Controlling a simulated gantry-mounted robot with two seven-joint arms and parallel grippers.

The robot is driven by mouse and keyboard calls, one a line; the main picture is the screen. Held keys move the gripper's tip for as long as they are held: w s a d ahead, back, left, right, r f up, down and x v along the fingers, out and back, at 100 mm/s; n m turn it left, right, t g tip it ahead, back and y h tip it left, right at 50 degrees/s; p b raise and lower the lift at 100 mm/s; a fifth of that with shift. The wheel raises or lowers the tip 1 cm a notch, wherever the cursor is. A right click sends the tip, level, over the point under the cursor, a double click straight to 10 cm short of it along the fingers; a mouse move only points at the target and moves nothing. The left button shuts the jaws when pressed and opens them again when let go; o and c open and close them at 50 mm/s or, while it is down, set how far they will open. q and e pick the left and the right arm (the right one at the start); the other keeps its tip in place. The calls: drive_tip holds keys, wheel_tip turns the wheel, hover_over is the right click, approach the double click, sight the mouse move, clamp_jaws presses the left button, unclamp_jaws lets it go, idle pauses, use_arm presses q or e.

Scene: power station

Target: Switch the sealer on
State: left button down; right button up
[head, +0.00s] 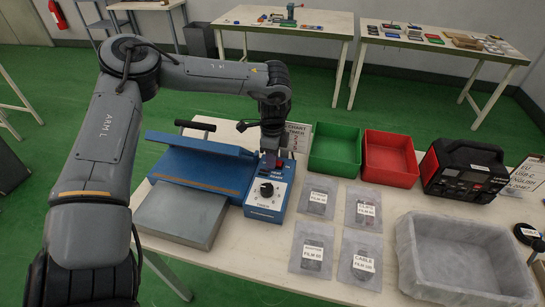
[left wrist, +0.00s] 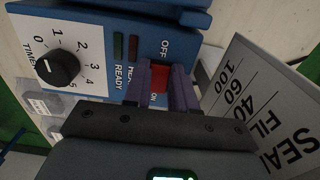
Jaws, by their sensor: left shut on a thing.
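The blue sealer (head: 205,165) stands on the table, with its control box (head: 268,198) at its right end. In the left wrist view the box face (left wrist: 95,40) shows a black timer knob (left wrist: 57,69) near 0. Two dark lamps marked READY and HEAT sit beside it. The red power switch (left wrist: 159,78) lies between the fingers of my left gripper (left wrist: 162,73), which are shut on it. The OFF and ON marks are partly covered, and I cannot tell which way the switch is tipped. In the head view the left gripper (head: 271,152) reaches down onto the box. My right gripper is not in view.
A printed sign (head: 299,136) stands close behind the gripper. A green bin (head: 335,150), a red bin (head: 390,158) and a red-black power unit (head: 463,172) are to the right. Several labelled film bags (head: 317,197) and a grey tray (head: 462,257) lie in front.

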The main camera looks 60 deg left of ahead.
use_arm(q)
drive_tip(key=shift+w+d+g+y+b, duration=0.15)
drive_tip(key=shift+g+y+b, duration=0.1)
drive_tip(key=shift+g+y, duration=0.25)
drive_tip(key=shift+w+d+g+y+b, duration=0.1)
drive_tip(key=shift+w+g+y+b, duration=0.1)
drive_tip(key=shift+g+y, duration=0.3)
drive_tip(key=shift+w+d+r+g+y, duration=0.1)
drive_tip(key=shift+d+g+y, duration=0.05)
drive_tip(key=shift+g+y, duration=0.3)
drive_tip(key=shift+w+d+g+y, duration=0.1)
drive_tip(key=shift+g+y, duration=0.25)
drive_tip(key=shift+g, duration=0.2)
drive_tip(key=c, duration=0.9)
unclamp_jaws()
drive_tip(key=shift+r, duration=0.15)
drive_tip(key=p+v, duration=0.3)
drive_tip(key=v, duration=0.3)
drive_tip(key=shift+s+r, duration=0.1)
drive_tip(key=shift+r, duration=0.05)
drive_tip(key=shift+p+v, duration=2.2)
drive_tip(key=shift+p, duration=2.75)
